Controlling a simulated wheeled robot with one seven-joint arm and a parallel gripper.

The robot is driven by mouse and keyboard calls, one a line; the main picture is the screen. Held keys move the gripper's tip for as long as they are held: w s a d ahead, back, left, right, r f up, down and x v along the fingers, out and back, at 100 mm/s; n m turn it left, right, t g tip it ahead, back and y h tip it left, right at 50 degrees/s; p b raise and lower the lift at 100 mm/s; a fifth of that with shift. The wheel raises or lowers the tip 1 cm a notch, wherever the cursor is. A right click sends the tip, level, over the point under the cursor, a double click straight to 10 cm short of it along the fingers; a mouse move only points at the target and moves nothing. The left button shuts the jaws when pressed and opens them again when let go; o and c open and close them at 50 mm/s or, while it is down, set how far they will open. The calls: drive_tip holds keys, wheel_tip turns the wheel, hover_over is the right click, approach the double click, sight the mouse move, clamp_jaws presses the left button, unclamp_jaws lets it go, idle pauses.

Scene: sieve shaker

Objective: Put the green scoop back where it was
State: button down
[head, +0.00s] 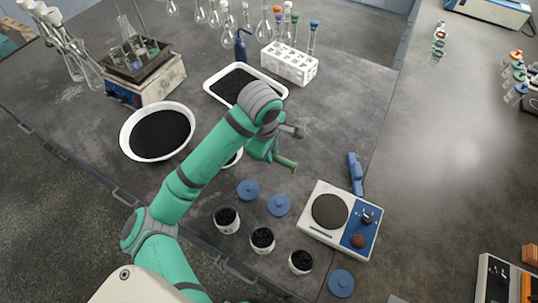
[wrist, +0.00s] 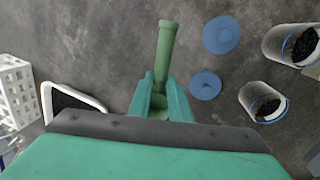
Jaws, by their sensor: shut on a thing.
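The green scoop (head: 287,164) is held in my gripper (head: 270,152) above the bench, with its handle sticking out to the right in the head view. In the wrist view the scoop (wrist: 166,45) stands out beyond the two green fingers of my gripper (wrist: 160,88), which are closed on it. Its lower part shows between the fingers, and my gripper's body hides what lies below. I cannot tell from these frames where the scoop stood before.
A white bowl (head: 124,142) and a white tray (head: 208,84) hold black granules. A white container (head: 238,158) is partly hidden behind my arm. Blue lids (head: 248,190) and several jars (head: 262,240) sit in front.

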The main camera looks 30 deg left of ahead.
drive_tip(key=w+f, duration=0.1)
drive_tip(key=w+a+f, duration=0.1)
drive_tip(key=f, duration=0.1)
drive_tip(key=w+a+f, duration=0.1)
drive_tip(key=shift+a+f, duration=0.2)
drive_tip(key=shift+f, duration=0.1)
drive_tip(key=f, duration=0.3)
drive_tip(key=shift+w+a, duration=0.15)
drive_tip(key=shift+w, duration=0.1)
drive_tip(key=shift+f, duration=0.3)
drive_tip(key=shift+f, duration=0.15)
drive_tip(key=c, duration=1.6)
unclamp_jaws()
drive_tip(key=shift+c, duration=0.2)
drive_tip(key=r, duration=0.4)
drive_tip(key=s+r, duration=0.1)
drive_tip(key=r, duration=0.3)
drive_tip(key=s+r, duration=0.1)
drive_tip(key=r, duration=0.3)
drive_tip(key=shift+d+r, duration=0.1)
drive_tip(key=shift+d, duration=0.1)
